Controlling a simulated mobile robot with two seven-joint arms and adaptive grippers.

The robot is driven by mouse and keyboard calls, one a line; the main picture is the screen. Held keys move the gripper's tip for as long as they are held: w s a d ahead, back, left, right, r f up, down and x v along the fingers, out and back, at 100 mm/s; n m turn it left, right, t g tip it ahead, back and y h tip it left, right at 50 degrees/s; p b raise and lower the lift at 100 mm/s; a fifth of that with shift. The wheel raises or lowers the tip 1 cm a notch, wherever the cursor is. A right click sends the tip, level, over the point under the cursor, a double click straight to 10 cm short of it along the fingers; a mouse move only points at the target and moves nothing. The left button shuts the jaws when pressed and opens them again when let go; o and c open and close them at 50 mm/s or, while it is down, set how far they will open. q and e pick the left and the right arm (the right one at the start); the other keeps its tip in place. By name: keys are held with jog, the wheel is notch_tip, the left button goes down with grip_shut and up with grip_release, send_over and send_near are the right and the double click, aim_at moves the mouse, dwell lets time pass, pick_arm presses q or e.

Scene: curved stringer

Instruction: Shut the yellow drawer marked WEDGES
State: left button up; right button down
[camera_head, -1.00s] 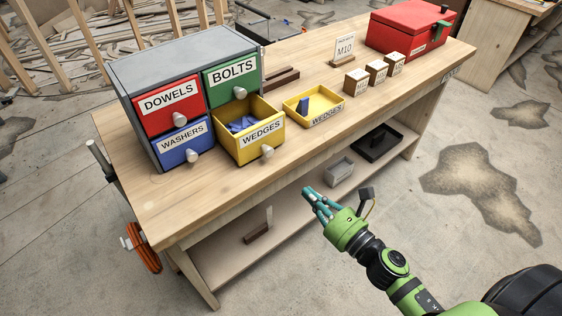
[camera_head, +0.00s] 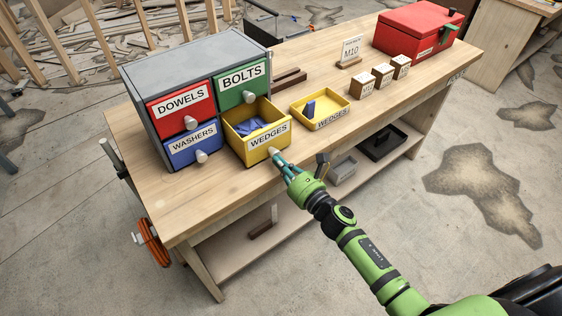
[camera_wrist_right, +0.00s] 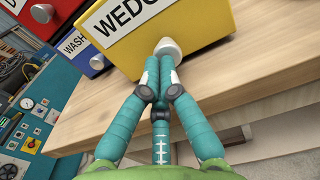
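The yellow WEDGES drawer (camera_head: 248,149) sticks out of the grey cabinet (camera_head: 186,63) at the lower right, with blue wedges (camera_head: 250,127) inside. It stands open. In the head view my right gripper (camera_head: 279,162) is at the drawer's pale knob. In the right wrist view the drawer front (camera_wrist_right: 201,18) fills the top, and my gripper's teal fingers (camera_wrist_right: 160,64) are drawn together with their tips at the knob (camera_wrist_right: 167,46). The tips look to be touching or very near it; no grip around it shows. My left gripper is in neither view.
A yellow tray (camera_head: 335,117), also labelled WEDGES, holds a blue wedge right of the drawer. The BOLTS, DOWELS and WASHERS drawers are shut. Wooden blocks (camera_head: 383,75) and a red box (camera_head: 415,32) stand farther right. The bench top in front of the cabinet is clear.

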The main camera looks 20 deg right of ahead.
aim_at(272, 155)
jog(key=b+x, duration=0.1)
jog(key=x, duration=0.2)
jog(key=shift+w+a+b, duration=0.1)
jog(key=shift+w+b, duration=0.05)
jog(key=shift+b, duration=0.25)
jog(key=shift+w+a, duration=0.1)
jog(key=shift+w, duration=0.25)
jog(key=shift+s, duration=0.1)
